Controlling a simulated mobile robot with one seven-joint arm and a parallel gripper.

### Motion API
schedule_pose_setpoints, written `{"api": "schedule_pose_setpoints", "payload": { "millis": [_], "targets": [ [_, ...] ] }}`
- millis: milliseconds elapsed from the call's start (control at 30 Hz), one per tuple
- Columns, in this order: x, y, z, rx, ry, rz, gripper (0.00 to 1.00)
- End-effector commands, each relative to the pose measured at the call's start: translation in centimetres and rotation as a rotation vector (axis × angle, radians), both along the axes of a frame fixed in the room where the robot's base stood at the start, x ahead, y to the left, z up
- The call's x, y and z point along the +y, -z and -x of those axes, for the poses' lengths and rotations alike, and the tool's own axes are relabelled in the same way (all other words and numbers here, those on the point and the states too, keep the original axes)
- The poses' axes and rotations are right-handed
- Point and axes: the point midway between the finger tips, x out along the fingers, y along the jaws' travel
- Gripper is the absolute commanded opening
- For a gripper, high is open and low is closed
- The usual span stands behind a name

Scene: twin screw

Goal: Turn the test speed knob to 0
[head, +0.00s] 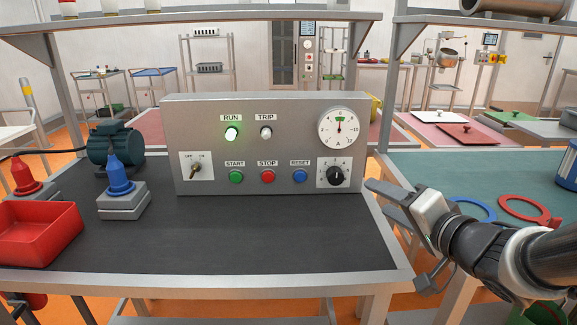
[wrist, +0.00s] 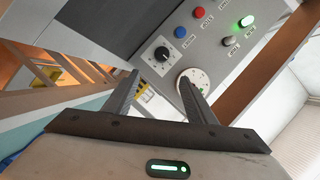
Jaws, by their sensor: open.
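The speed knob (head: 336,176) is a black round knob on a white scale plate at the lower right of the grey control panel (head: 210,140). In the wrist view the knob (wrist: 161,54) shows beyond my fingers, above the gap between them. Its pointer setting is too small to read. A round white gauge (head: 340,128) with a green zone sits above the knob, its needle near upright. My gripper (head: 376,200) is open and empty, right of the panel and apart from the knob; it also shows in the wrist view (wrist: 160,95).
The panel has a lit green RUN lamp (head: 232,134), an OFF/ON toggle (head: 195,168) and green, red and blue buttons. A red bin (head: 40,235), blue cone (head: 120,176) and motor (head: 112,145) are left. The dark mat (head: 250,235) before the panel is clear.

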Motion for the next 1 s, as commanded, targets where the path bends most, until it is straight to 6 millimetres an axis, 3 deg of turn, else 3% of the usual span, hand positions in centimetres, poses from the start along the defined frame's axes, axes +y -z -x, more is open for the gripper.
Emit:
{"api": "schedule_pose_setpoints", "payload": {
  "millis": [367,567,1000],
  "targets": [
    [1.3,0.3,-2.4,0.012,-0.018,-0.027,0.51],
    [2.7,2.1,-6.4,0.003,-0.021,-0.021,0.51],
    [5.4,3.7,-14.3,0.001,-0.017,-0.022,0.51]
  ]
}}
